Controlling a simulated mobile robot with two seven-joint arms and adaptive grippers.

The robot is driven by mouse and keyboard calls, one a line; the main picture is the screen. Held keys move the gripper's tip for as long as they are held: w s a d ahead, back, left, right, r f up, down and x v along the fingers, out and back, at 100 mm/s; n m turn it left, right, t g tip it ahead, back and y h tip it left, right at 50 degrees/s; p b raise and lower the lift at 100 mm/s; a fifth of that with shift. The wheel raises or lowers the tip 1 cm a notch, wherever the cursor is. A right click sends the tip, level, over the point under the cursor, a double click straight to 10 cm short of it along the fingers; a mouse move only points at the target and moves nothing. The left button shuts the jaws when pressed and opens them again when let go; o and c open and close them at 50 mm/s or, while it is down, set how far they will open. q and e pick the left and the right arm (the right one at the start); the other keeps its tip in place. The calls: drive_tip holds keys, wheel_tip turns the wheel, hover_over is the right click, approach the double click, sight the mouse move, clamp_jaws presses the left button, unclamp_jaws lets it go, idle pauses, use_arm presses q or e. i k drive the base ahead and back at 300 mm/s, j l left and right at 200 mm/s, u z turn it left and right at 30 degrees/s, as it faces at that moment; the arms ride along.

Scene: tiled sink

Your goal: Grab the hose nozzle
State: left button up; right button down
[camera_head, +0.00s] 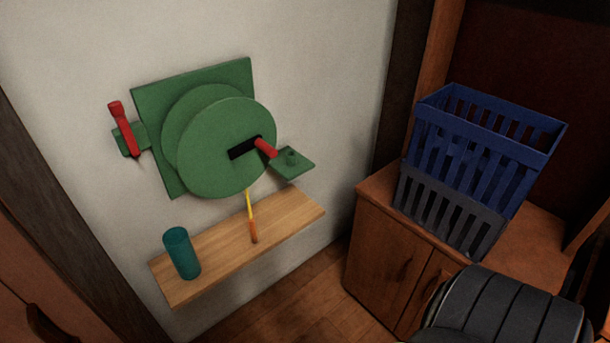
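A green hose reel (228,148) with round discs is mounted on the wall in the head view. A short yellow hose (250,202) hangs from below its discs. A small orange nozzle (254,232) is at the hose's lower end, over the wooden shelf (210,266). I cannot tell whether the nozzle touches the shelf. A red crank handle (266,148) sticks out from the front disc. Neither gripper is in view, so their distance from the nozzle is not shown.
A teal cup (182,254) stands on the shelf's left part. A red lever (123,128) is on a green mount left of the reel. A green bracket (291,164) is at its right. A blue crate (477,155) and grey crate (445,216) sit on a wooden cabinet (390,255).

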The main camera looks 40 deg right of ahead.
sight(253, 231)
drive_tip(key=z, duration=0.95)
